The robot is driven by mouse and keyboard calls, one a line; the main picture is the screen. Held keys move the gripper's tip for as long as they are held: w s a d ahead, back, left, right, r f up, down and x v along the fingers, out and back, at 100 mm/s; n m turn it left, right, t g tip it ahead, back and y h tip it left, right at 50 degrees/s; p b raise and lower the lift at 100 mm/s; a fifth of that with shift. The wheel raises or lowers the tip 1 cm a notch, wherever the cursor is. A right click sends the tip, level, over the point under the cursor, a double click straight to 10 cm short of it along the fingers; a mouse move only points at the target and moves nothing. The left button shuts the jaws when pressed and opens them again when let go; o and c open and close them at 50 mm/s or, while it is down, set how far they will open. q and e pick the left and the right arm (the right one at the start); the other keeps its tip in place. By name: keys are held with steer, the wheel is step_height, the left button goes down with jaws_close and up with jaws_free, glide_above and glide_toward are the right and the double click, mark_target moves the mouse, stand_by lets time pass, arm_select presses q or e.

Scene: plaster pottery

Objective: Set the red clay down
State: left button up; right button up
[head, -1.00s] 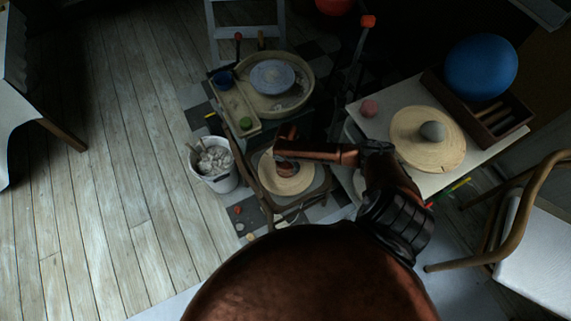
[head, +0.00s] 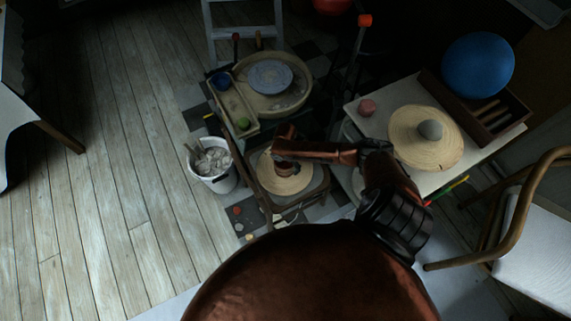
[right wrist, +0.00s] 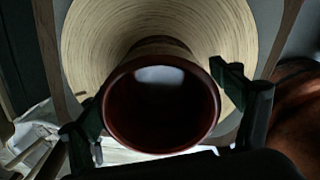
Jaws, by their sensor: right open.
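A dark red-brown round piece (right wrist: 160,105), likely the red clay, stands on a pale wooden disc (right wrist: 95,45) in the right wrist view. It has a rounded rim and a dark, glossy middle. In the head view the piece (head: 284,169) is partly hidden by my right gripper (head: 284,151), above the disc (head: 293,186). In the wrist view my right gripper (right wrist: 158,110) is open, with one finger on each side of the piece. Whether the fingers touch it is unclear. My left gripper is out of view.
The disc rests on a chair seat (head: 318,190). A white bucket (head: 220,182) stands left of it, a pottery wheel (head: 271,77) behind.

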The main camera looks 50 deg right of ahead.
mark_target(285, 166)
step_height(285, 166, up, 3)
steer(key=shift+w+d+r+p, duration=0.1)
steer(key=shift+r+p, duration=0.1)
steer(key=shift+p, duration=0.4)
arm_select(q)
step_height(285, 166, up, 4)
steer(key=p, duration=0.2)
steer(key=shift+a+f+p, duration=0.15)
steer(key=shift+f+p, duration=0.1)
steer(key=shift+p, duration=0.15)
arm_select(e)
step_height(285, 166, up, 8)
steer(key=shift+r, duration=0.25)
